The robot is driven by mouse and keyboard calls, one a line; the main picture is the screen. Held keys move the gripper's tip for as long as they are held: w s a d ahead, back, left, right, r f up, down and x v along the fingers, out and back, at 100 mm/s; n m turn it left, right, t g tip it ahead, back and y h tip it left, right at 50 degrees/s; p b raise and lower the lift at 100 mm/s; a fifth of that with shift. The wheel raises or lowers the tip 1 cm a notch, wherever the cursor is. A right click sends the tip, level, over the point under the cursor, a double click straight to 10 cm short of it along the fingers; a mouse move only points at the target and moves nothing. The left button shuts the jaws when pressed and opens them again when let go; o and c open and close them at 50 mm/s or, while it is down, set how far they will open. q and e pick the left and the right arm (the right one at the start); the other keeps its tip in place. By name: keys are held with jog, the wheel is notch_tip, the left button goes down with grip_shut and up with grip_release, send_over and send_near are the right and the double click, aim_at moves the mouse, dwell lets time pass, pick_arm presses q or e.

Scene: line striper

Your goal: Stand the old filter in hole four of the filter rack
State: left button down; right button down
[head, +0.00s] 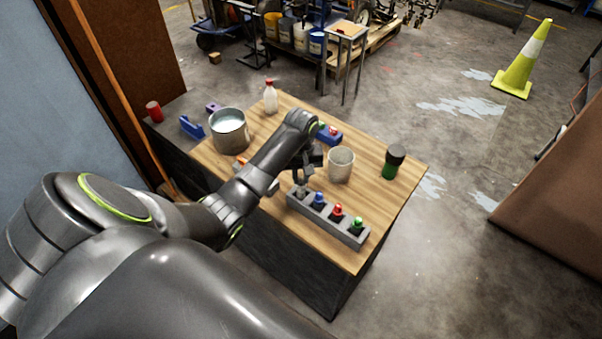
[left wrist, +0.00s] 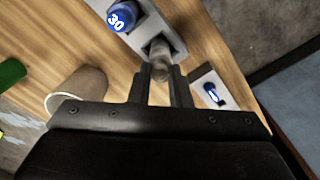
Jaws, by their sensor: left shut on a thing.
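The grey filter rack (head: 328,217) lies along the front edge of the wooden table. Blue (head: 319,198), red (head: 337,211) and green (head: 357,224) topped filters stand in it. My left gripper (head: 303,178) is over the rack's left end, pointing down, shut on a dull grey filter (left wrist: 160,58). In the left wrist view the old grey filter is between the fingertips, at the end hole beside the blue filter marked 30 (left wrist: 121,16). Its lower end appears to be in that hole; how deep I cannot tell. My right gripper is out of view.
A beige cup (head: 341,165) stands close behind the rack. A green jar with a black lid (head: 393,162) stands right, a metal pot (head: 229,132) left, a white bottle (head: 271,98) at the back. A small light plate with a blue piece (left wrist: 212,91) lies near the gripper.

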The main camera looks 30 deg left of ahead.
pick_arm(q)
jog(key=shift+f, duration=0.7)
dwell(0.4)
jog(key=c, duration=0.9)
grip_release()
jog(key=shift+c, duration=0.2)
jog(key=shift+r, duration=3.5)
